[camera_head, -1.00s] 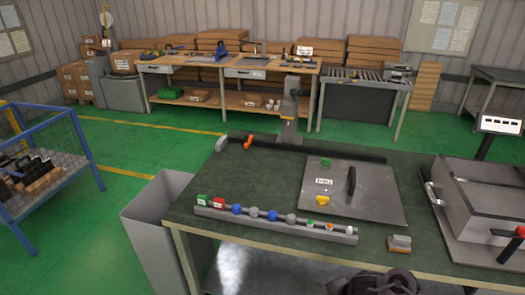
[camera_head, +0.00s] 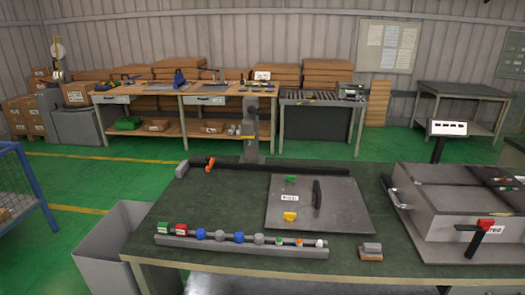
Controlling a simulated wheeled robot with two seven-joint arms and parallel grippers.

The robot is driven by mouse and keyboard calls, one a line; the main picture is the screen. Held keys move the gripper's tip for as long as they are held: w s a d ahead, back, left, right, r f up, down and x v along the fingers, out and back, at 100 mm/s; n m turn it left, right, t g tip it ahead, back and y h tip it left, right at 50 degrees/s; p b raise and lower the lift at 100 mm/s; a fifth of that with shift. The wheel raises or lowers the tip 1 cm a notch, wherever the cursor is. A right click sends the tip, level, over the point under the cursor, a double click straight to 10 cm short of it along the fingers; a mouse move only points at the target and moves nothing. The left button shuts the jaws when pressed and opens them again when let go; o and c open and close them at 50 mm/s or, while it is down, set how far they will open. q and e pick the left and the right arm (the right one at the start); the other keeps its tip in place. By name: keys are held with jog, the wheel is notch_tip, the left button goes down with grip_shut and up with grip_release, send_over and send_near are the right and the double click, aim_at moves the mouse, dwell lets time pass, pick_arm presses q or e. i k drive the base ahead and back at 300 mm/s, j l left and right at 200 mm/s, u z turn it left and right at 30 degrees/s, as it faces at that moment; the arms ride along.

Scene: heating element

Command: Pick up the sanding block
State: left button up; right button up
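A small block with a grey top and a tan-orange lower part (camera_head: 371,251), which looks like the sanding block, lies at the front edge of the dark green workbench (camera_head: 230,195). It sits just in front of the grey plate (camera_head: 340,220) and right of the end of the grey rail. Nothing touches it from above. Neither of my grippers shows in the head view.
A grey rail (camera_head: 215,245) holds several coloured pieces along the bench front. The plate carries a black handle (camera_head: 317,195). A large grey metal box (camera_head: 460,205) with a red-handled clamp (camera_head: 486,225) stands right. A grey bin (camera_head: 105,260) stands left.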

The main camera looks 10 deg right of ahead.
aim_at(372, 252)
jog(key=l+z, duration=0.15)
jog(key=z, duration=0.35)
jog(key=l+z, duration=0.2)
jog(key=z, duration=0.3)
jog(key=k+l, duration=0.05)
